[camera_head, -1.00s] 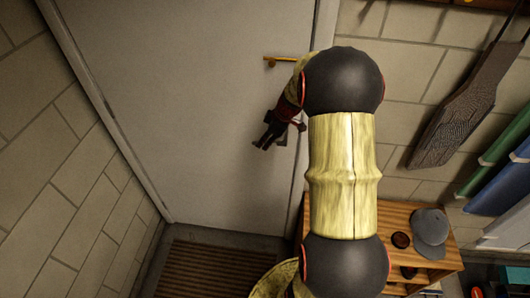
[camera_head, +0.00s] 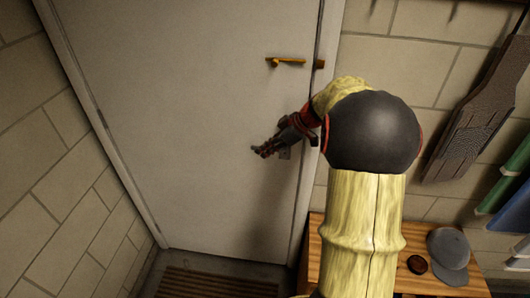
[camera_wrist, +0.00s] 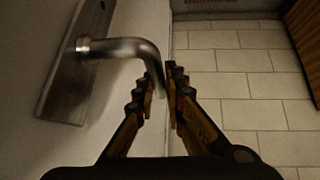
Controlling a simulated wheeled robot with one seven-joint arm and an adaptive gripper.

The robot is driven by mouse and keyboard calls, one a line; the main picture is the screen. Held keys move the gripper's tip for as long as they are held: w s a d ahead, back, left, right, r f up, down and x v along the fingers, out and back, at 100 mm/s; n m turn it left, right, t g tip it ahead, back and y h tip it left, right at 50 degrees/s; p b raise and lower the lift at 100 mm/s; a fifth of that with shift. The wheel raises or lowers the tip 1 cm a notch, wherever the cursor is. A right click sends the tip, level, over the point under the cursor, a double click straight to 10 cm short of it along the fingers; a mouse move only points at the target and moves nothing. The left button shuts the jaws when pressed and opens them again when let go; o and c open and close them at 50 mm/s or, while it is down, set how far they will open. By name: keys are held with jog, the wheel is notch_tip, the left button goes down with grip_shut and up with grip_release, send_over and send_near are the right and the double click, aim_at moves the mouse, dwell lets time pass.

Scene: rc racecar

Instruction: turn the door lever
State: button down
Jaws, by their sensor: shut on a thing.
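The door lever (camera_wrist: 120,47) is dull metal in the wrist view. It stands out from a flat backplate (camera_wrist: 75,65) at the left and bends toward my gripper. My gripper (camera_wrist: 168,82) has its two dark, ridged fingers shut on the lever's free end, one finger on each side. In the head view my gripper (camera_head: 263,151) is at the door's right part, below a brass-coloured handle-like fitting (camera_head: 286,62). The gripped lever is mostly hidden there behind my gripper. The grey door (camera_head: 190,110) looks shut in its frame.
A wooden shelf (camera_head: 315,252) with a grey cap (camera_head: 449,248) stands right of the door. A dark, textured paddle-like thing (camera_head: 470,120) hangs on the block wall. A slatted mat (camera_head: 205,284) lies at the door's foot. Tiled surface shows right of my gripper in the wrist view.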

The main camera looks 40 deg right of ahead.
jog(key=shift+w+d+r, duration=0.1)
jog(key=shift+d+r, duration=0.05)
jog(key=shift+r, duration=0.1)
jog(key=c, duration=2.1)
grip_release()
jog(key=shift+c, duration=0.2)
jog(key=shift+o, duration=1.2)
jog(key=shift+f, duration=0.1)
jog(key=shift+o, duration=0.4)
jog(key=v, duration=1.2)
jog(key=shift+f, duration=0.15)
